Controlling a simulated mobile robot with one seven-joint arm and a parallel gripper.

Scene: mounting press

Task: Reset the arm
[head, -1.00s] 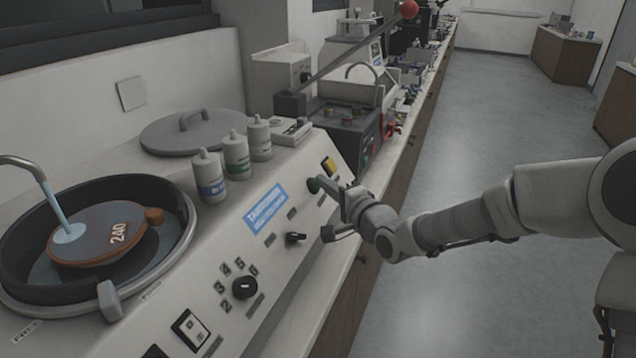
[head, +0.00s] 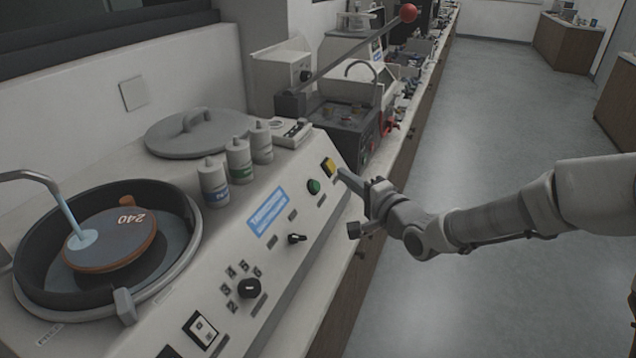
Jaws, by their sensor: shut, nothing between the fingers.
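My gripper (head: 345,176) is shut and empty. It points left toward the sloped control panel, with its tip close to the panel's upper right end. The green button (head: 314,186) is uncovered to the left of the tip, and the yellow switch (head: 329,166) is just above and left of it. Whether the tip touches the panel cannot be told from this view. My arm reaches in from the right side, over the floor.
The grinding bowl (head: 110,240) with a disc marked 240 is at left. Several bottles (head: 238,160) and a round lid (head: 190,130) stand behind the panel. A long lever with a red ball (head: 408,13) rises behind. The floor (head: 480,110) at right is clear.

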